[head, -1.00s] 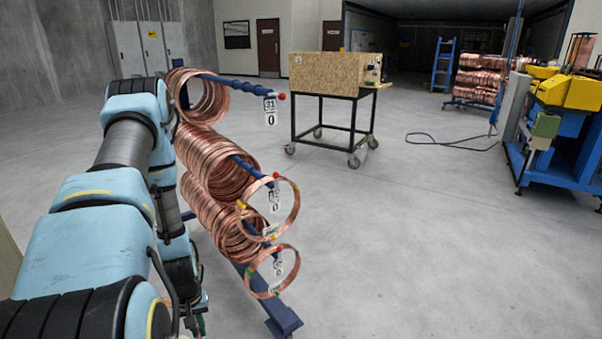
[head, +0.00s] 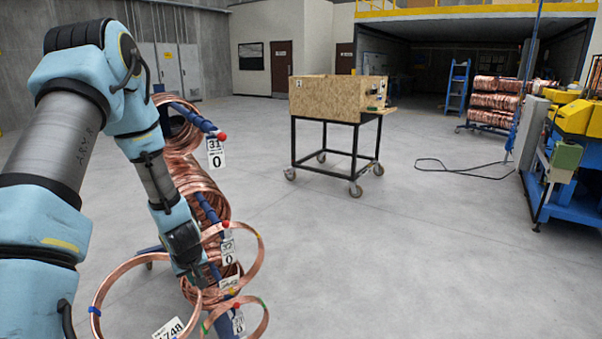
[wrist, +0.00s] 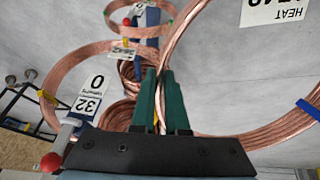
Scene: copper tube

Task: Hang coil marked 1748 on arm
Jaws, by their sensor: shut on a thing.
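My gripper (head: 198,282) is shut on the rim of a copper coil (head: 112,279) with blue tape. Its white tag (head: 170,328) reads 1748, partly cut off by the frame. In the wrist view, the coil (wrist: 240,133) passes between the green fingers (wrist: 162,90), and its loop opens to the right. The blue rack holds the red-tipped upper arm, tagged 31 (head: 216,153), the middle arm, tagged 32 (head: 228,250), and a lower arm with a tag (head: 238,322) I cannot read fully. The held coil is left of the arm tips in the head view.
Several copper coils (head: 180,136) hang on the rack. A loose ring with yellow tape (head: 258,262) and one with green tape (head: 263,322) stick out near the lower tips. A wooden box on a wheeled cart (head: 325,97) stands beyond.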

